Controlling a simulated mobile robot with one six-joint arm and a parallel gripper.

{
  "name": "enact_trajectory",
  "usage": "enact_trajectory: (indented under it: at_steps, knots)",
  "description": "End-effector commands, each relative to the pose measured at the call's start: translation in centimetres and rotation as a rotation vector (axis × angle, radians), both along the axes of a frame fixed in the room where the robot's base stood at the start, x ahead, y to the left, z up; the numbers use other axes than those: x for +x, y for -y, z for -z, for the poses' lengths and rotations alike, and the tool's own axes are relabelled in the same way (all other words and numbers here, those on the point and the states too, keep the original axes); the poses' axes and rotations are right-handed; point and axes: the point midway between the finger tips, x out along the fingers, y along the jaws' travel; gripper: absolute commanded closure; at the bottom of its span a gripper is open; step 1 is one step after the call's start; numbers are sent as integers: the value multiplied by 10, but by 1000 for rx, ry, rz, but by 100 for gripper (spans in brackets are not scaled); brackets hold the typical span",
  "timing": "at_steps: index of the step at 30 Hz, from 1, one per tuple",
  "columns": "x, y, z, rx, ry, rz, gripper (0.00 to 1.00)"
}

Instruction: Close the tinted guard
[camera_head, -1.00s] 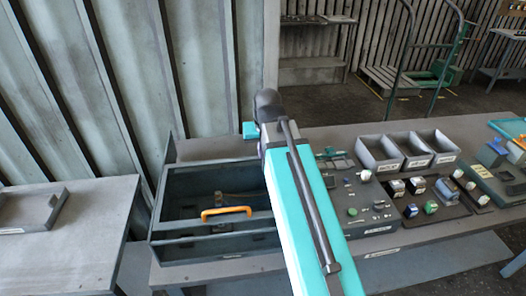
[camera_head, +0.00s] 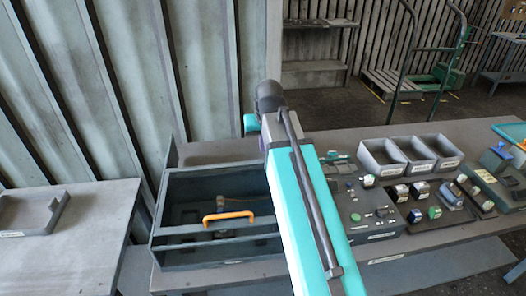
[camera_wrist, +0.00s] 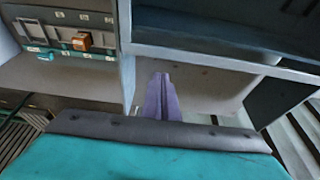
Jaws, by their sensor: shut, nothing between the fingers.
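The blower housing is a dark grey open-fronted box (camera_head: 162,222) at the left end of the bench in the head view. An orange handle (camera_head: 228,216) sits on a bar across its front, apparently part of the tinted guard; the guard's exact angle is hard to tell. Dark parts show inside the box. In the wrist view, my gripper (camera_wrist: 160,98) has purple fingers, shut and empty, beside a blue-grey housing wall (camera_wrist: 220,59). I cannot tell whether they touch it. In the head view my arm hides the gripper and the housing's right side.
Right of the housing stand a control panel (camera_head: 365,222), three grey bins (camera_head: 410,158) and several small coloured blocks. A separate table with a shallow tray (camera_head: 28,213) is at the left. The wrist view shows a small panel with an orange block (camera_wrist: 82,41).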

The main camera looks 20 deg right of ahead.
Motion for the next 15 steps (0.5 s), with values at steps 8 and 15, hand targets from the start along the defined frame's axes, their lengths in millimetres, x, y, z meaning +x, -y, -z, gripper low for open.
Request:
enact_trajectory:
  at_steps: [8,15]
  knots:
    - [-9,-2,-25,0,2,0,100]
    - [-16,-3,-47,-1,2,-1,100]
